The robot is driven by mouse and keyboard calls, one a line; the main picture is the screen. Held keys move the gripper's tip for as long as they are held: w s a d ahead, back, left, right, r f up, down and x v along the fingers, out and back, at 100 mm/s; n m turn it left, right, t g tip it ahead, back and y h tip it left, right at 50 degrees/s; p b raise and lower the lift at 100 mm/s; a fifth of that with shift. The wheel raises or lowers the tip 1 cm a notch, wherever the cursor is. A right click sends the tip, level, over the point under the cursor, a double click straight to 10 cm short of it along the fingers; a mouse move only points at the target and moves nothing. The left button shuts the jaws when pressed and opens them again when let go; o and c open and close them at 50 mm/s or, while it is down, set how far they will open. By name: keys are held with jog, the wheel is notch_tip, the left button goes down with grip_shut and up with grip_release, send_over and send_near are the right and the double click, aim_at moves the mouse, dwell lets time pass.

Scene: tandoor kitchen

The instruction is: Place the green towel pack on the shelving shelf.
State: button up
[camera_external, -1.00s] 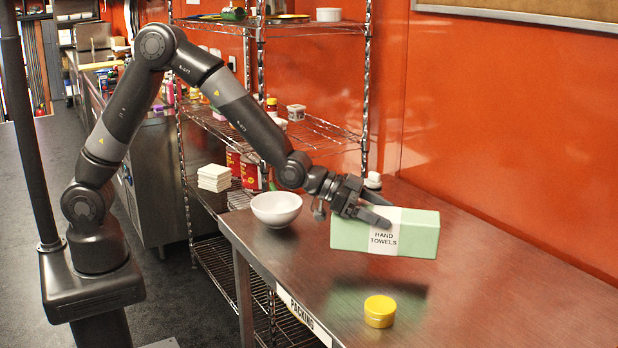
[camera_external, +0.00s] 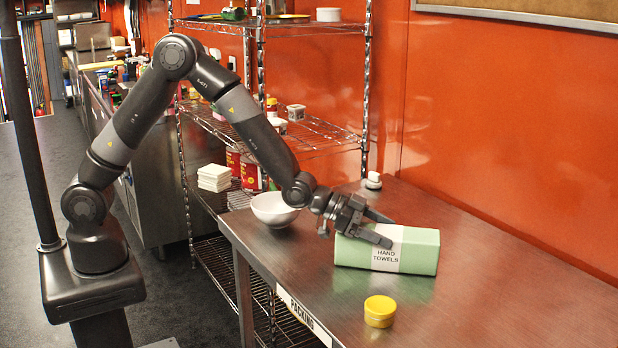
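The green towel pack (camera_external: 421,251) is a pale green box with a white band reading "HAND TOWELS". It rests on, or just above, the steel packing table (camera_external: 520,290). My gripper (camera_external: 384,230) is at the pack's left half from above, with one finger across its upper front and the other behind its top edge. Whether the fingers press on the pack I cannot tell. The wire shelving (camera_external: 330,134) stands behind and left of the table, with several levels.
A yellow-lidded jar (camera_external: 380,310) stands in front of the pack. A white bowl (camera_external: 273,210) is at the table's left end. A small white-capped item (camera_external: 373,181) stands behind. Shelf levels hold cans (camera_external: 250,176), white boxes (camera_external: 214,177) and small tubs. The table's right side is clear.

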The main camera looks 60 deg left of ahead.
jog(key=o, duration=0.3)
jog(key=shift+o, duration=0.2)
